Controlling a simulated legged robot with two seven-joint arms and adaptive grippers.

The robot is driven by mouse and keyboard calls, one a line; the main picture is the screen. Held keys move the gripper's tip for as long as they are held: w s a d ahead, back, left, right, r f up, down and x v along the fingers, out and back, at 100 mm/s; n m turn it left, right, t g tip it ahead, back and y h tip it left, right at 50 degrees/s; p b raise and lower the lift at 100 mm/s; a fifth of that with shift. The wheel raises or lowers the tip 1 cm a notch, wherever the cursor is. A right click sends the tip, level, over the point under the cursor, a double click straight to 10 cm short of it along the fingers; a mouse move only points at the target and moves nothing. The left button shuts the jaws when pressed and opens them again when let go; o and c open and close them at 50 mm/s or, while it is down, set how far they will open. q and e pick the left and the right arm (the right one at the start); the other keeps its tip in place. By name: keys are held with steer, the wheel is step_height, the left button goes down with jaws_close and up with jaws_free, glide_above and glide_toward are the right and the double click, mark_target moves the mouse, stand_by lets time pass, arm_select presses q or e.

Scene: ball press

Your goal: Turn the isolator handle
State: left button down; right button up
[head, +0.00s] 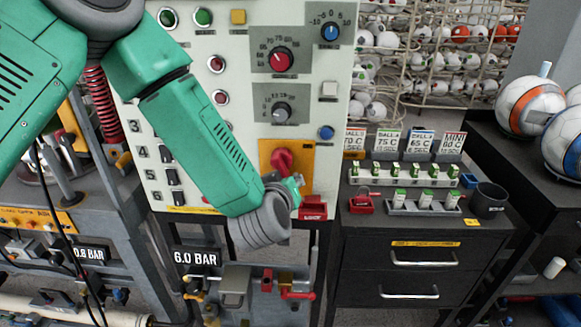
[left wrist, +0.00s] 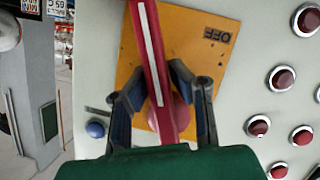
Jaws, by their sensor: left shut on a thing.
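The isolator handle (head: 281,160) is red and sits on a yellow plate (head: 303,180) at the lower right of the control panel in the head view. In the left wrist view the handle (left wrist: 150,45) is a long red bar with a white stripe, slightly slanted, over the yellow plate (left wrist: 205,53) marked OFF. A round red hub shows beside it. My left gripper (left wrist: 156,88) has its two dark fingers on either side of the bar and is shut on it. In the head view this gripper (head: 291,187) is partly hidden by my wrist. My right gripper is in neither view.
The control panel (head: 245,130) carries knobs, buttons and switches above and left of the handle. A black drawer cabinet (head: 400,262) with signs and small racks stands to the right. A 6.0 BAR sign (head: 196,257) is below.

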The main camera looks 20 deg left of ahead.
arm_select(q)
steer(key=shift+s+a+f+m+g+y+p, duration=0.15)
steer(key=shift+s+f+m+y+p, duration=0.15)
steer(key=shift+m+p, duration=0.2)
steer(key=shift+s+f+m+g+y+p, duration=0.1)
steer(key=shift+s+f+m+g+p, duration=0.1)
steer(key=shift+f+m+p, duration=0.25)
steer(key=shift+s+a+m+y+p, duration=0.1)
steer(key=shift+a+m+y+p, duration=0.4)
steer(key=shift+m+p, duration=0.3)
steer(key=shift+f, duration=0.1)
steer(key=c, duration=1.5)
jaws_free()
steer(key=shift+w+a, duration=0.1)
steer(key=shift+w, duration=0.1)
steer(key=shift+r, duration=0.2)
